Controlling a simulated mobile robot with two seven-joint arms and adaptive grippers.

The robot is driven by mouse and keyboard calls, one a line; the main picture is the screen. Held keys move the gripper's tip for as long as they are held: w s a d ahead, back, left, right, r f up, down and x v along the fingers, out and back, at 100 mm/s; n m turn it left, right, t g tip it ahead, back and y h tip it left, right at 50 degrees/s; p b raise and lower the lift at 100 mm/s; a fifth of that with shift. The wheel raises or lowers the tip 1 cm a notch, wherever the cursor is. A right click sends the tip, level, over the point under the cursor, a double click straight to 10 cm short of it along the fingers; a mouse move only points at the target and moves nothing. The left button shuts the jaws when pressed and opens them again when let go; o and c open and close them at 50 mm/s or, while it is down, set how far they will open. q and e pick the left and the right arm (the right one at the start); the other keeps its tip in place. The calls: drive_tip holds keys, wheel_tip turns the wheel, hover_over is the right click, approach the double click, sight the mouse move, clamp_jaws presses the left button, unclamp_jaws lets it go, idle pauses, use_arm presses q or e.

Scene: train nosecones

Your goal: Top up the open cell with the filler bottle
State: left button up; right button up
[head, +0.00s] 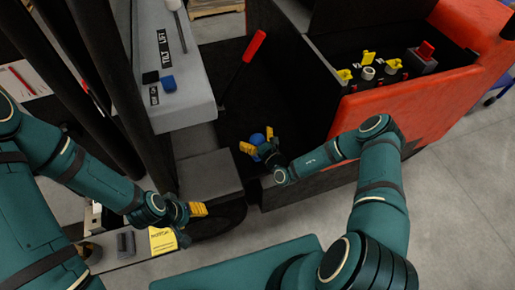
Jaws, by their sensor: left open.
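The battery compartment (322,92) is open at the upper right, with several yellow caps (368,57) on the dark battery inside. A white ring (368,73) without a yellow cap stands among them and looks like the open cell. My right gripper (259,141) is low in front of the compartment, its yellow fingers spread apart on either side of a blue rounded thing (257,138). I cannot tell whether this is the filler bottle or whether the fingers grip it.
A red-handled lever (254,46) leans beside the compartment. A grey console (178,95) with a blue block (168,84) stands at the left. A red connector (425,51) sits beside the caps. A tray with a yellow label (163,240) is below my left gripper. Right-hand floor is clear.

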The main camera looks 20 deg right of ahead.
drive_tip(key=c, duration=1.3)
drive_tip(key=shift+r, duration=0.1)
